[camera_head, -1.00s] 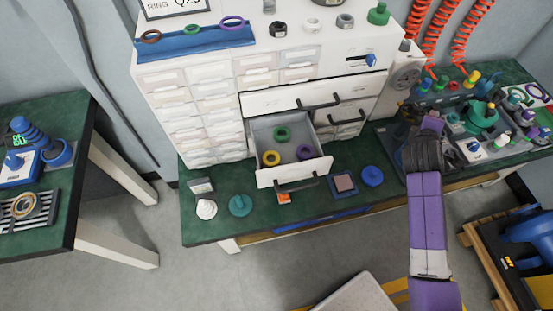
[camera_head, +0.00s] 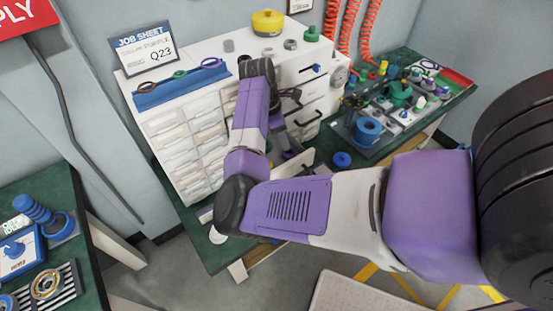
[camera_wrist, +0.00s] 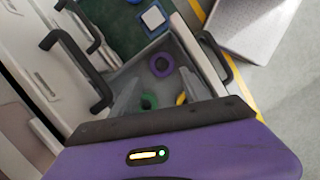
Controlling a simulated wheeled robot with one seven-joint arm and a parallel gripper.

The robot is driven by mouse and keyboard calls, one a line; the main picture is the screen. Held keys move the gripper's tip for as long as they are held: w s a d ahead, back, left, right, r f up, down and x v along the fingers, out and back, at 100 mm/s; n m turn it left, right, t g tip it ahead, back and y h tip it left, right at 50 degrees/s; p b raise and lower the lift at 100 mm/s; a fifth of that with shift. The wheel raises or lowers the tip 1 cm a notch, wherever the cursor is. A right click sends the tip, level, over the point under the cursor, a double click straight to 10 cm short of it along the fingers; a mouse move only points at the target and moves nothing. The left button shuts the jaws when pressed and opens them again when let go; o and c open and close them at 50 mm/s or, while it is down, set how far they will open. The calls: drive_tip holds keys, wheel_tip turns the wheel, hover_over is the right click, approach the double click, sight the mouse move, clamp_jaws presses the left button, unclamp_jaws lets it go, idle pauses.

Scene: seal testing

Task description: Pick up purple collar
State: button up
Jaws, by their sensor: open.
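The purple collar (camera_wrist: 162,65) is a thick ring lying in the open grey drawer in the wrist view. A green ring (camera_wrist: 148,102) and a yellow ring (camera_wrist: 181,99), partly covered, lie in the same drawer (camera_wrist: 190,42). My gripper (camera_wrist: 160,88) is open and empty, its grey fingers pointing into the drawer area. The purple collar shows between and beyond the fingertips, apart from them. In the head view my arm covers the drawer's inside, so the collar is hidden there; only part of the drawer front (camera_head: 293,166) shows.
Black drawer handles (camera_wrist: 96,80) stick out beside my gripper in the wrist view. A blue rack (camera_head: 180,85) with several rings sits on the cabinet. A job sheet (camera_head: 146,50) stands behind it. The right bench holds fixtures and a blue spool (camera_head: 367,131).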

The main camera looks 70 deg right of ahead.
drive_tip(key=shift+x, duration=1.15)
drive_tip(key=shift+p+x, duration=0.4)
drive_tip(key=shift+x, duration=2.25)
drive_tip(key=shift+s, duration=0.15)
clamp_jaws()
